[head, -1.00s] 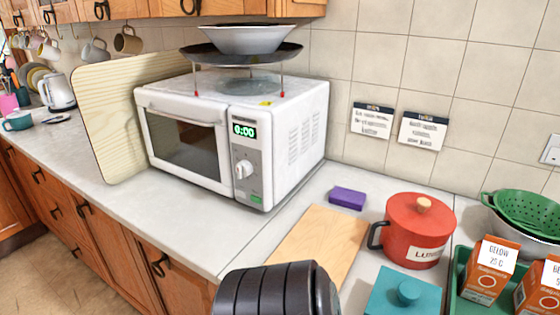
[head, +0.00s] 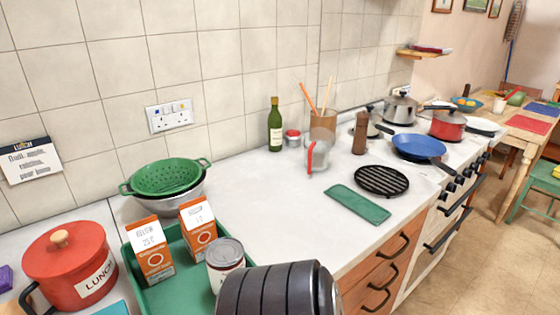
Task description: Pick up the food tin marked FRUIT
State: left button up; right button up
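A tin (head: 225,264) with a grey metal lid and a pale label with reddish marks stands at the right side of the green tray (head: 172,300). I cannot read its label, and its lower part is partly hidden by a dark ribbed part of my own arm. A small red tin (head: 292,138) stands farther back by the wall; no lettering on it can be read. I see no tin clearly marked FRUIT. Neither of my grippers is in view.
Two orange cartons (head: 150,252) stand in the tray beside the tin. A red LUNCH pot (head: 70,265) is on the left; a green colander (head: 166,177) sits in a bowl behind. A green bottle (head: 275,125) stands by the wall. The counter's middle is clear.

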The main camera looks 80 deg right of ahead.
aim_at(223, 256)
jog(key=k+z, duration=0.15)
jog(key=z, duration=1.85)
jog(key=j+z, duration=0.1)
jog(key=j, duration=0.15)
